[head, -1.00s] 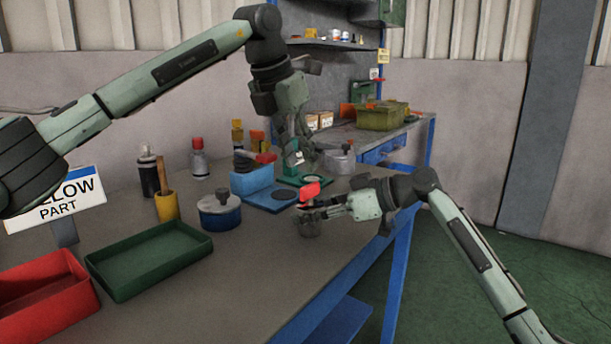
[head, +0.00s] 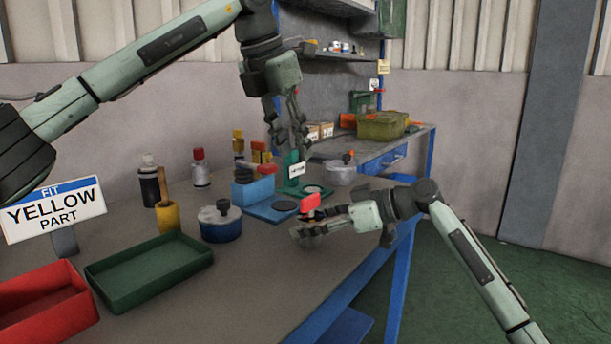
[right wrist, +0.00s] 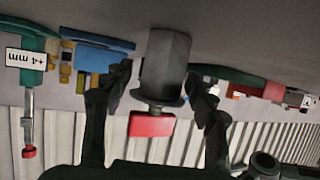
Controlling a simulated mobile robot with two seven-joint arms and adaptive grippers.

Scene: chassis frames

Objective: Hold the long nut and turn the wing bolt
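The long nut is a grey six-sided post (right wrist: 165,60) with a wider collar, seen in the right wrist view. The red wing of the wing bolt (right wrist: 152,125) sits at its collar end. In the head view the red wing (head: 308,203) shows above my right gripper (head: 318,224). Its fingers largely hide the nut there. In the right wrist view the fingers (right wrist: 162,85) stand apart on both sides of the nut, with gaps visible. My left gripper (head: 290,142) hangs fingers-down, apart and empty, beyond the nut near a green stand.
A blue stand (head: 254,190) with a dark disc and a green stand (head: 292,172) lie behind the nut. A blue tin (head: 220,229) is to the left. Green (head: 150,290) and red (head: 75,322) trays stand front left. The table edge runs close on the right.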

